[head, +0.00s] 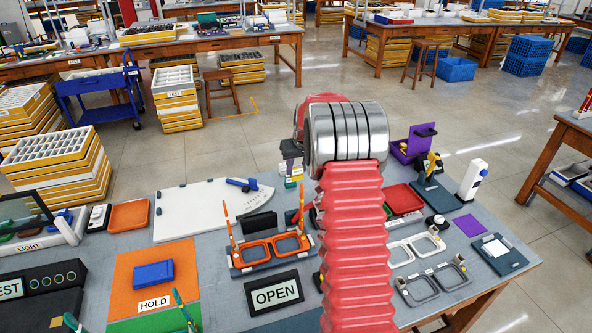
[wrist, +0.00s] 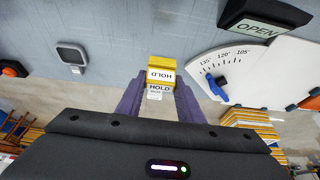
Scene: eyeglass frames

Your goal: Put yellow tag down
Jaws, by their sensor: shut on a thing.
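The yellow tag (wrist: 160,63) is a small block with HOLD printed on it in the wrist view. My gripper (wrist: 160,82) is shut on it, with a purple finger on each side. The tag shows against the table's edge and the floor beyond; I cannot tell its height or whether it touches anything.
The grey table (head: 215,290) carries an orange mat (head: 125,285) labelled HOLD with a blue box (head: 153,274) on it. An OPEN sign (head: 274,294), orange eyeglass frames (head: 258,252) on a stand and a white dial board (head: 190,212) are nearby.

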